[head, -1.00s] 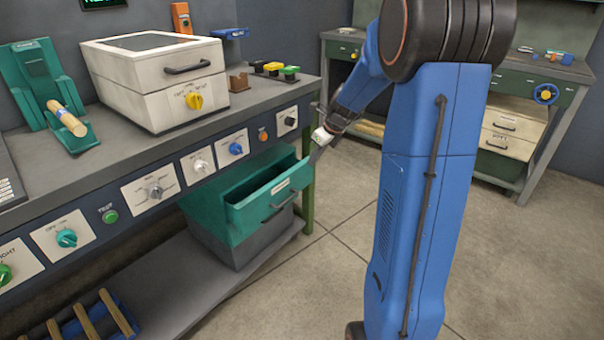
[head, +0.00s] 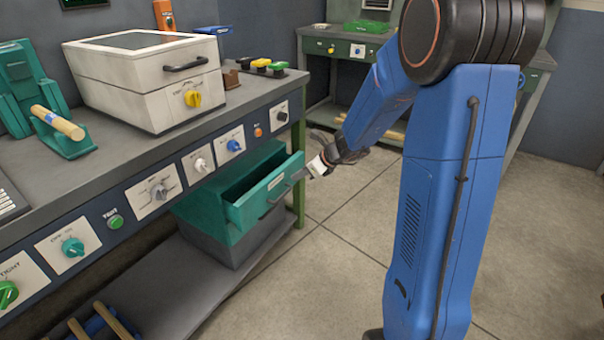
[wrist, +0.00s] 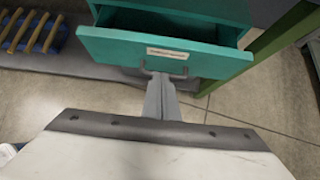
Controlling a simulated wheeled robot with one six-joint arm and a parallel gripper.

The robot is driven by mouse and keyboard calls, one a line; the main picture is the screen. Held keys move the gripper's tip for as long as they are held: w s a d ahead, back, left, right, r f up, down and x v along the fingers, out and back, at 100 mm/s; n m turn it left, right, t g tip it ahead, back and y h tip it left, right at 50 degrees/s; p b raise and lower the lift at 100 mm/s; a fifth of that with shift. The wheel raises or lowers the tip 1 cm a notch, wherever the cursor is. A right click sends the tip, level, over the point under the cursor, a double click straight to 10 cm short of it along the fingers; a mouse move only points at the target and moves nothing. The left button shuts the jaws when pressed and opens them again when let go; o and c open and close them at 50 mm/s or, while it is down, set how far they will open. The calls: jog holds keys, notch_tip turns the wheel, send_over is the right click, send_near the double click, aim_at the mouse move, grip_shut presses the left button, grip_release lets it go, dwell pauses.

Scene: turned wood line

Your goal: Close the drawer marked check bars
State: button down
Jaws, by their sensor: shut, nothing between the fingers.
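A green drawer (head: 262,198) stands pulled open from a green cabinet (head: 203,213) under the workbench. It carries a pale label strip, too small to read here, and a dark bar handle. The drawer front also shows in the wrist view (wrist: 120,47), with its handle (wrist: 165,72) below the label. My gripper (head: 299,174) is shut and empty, close in front of the drawer front. In the wrist view my gripper's fingers (wrist: 161,88) reach toward the handle and overlap it in the picture; I cannot tell whether they touch.
The workbench (head: 110,161) above holds a white box machine (head: 150,85) and a green cradle with a wooden piece (head: 57,124). Knobs line its front edge. A green bench leg (head: 299,165) stands just right of the drawer. The floor (head: 330,270) in front is clear.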

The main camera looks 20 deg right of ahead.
aim_at(273, 181)
jog(key=shift+w+a+f, duration=0.75)
jog(key=shift+w+a, duration=0.1)
jog(key=shift+w, duration=0.3)
jog(key=shift+w+a+f, duration=0.7)
jog(key=shift+w+a, duration=0.1)
jog(key=shift+w, duration=0.3)
jog(key=shift+w+a+f, duration=0.75)
jog(key=shift+w+a, duration=0.1)
jog(key=shift+w, duration=0.3)
jog(key=w+a, duration=0.5)
jog(key=w, duration=0.2)
jog(key=shift+r, duration=0.15)
jog(key=shift+a, duration=0.1)
